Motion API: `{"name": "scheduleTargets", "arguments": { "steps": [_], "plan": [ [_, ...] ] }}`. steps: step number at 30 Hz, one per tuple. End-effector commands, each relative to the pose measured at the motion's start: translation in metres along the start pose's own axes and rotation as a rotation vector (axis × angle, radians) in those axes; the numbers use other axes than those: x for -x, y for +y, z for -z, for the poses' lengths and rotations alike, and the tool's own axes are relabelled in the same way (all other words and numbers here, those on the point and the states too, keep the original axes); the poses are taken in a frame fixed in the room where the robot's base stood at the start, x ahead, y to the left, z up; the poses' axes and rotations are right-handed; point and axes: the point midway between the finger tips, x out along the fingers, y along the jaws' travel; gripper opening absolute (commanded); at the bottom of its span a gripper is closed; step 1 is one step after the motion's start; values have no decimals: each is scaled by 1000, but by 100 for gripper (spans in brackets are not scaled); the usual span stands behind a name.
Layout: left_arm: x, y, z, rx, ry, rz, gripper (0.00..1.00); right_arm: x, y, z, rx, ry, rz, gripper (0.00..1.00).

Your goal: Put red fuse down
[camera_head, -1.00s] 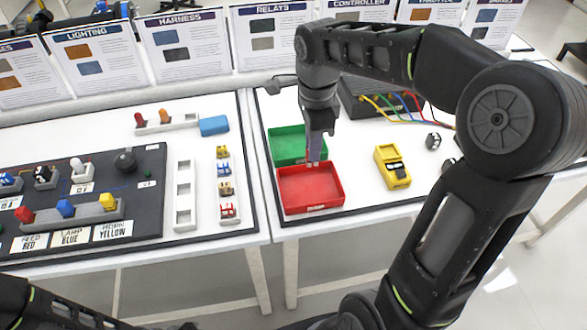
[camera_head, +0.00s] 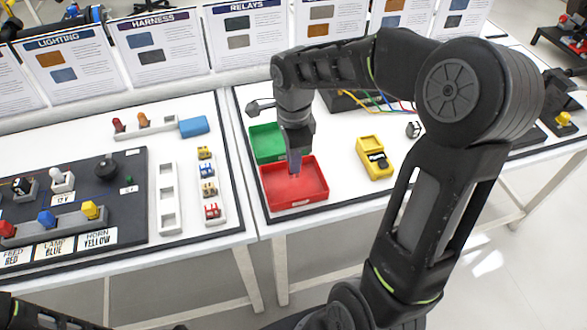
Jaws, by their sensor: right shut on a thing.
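My right gripper (camera_head: 294,168) points down over the red tray (camera_head: 314,201), with its tips low near the tray's back and middle. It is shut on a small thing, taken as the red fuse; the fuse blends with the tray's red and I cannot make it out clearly. I cannot tell if it touches the tray floor. A similar red piece (camera_head: 212,211) sits at the near end of the white fuse strip to the left. My left gripper is out of view.
A green tray (camera_head: 265,140) adjoins the red one behind. A yellow meter (camera_head: 374,158) lies to the right. An empty white slotted holder (camera_head: 167,197) and a dark panel with coloured plugs are on the left table. Wires and a dark box stand behind my right arm.

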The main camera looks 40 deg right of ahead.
Motion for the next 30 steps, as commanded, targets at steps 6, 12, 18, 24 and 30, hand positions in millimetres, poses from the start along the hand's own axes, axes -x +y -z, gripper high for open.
{"name": "scheduleTargets", "arguments": {
  "steps": [6,12,18,24,30],
  "plan": [
    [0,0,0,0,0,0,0,-2,0,0,0,0,-1,0],
    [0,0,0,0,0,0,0,-28,1,0,0,1,-4,0],
    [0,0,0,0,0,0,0,-37,0,0,-1,0,0,0],
    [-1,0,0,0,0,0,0,-38,0,0,0,0,1,0],
    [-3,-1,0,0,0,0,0,-40,0,0,0,0,1,22]
  ]
}}
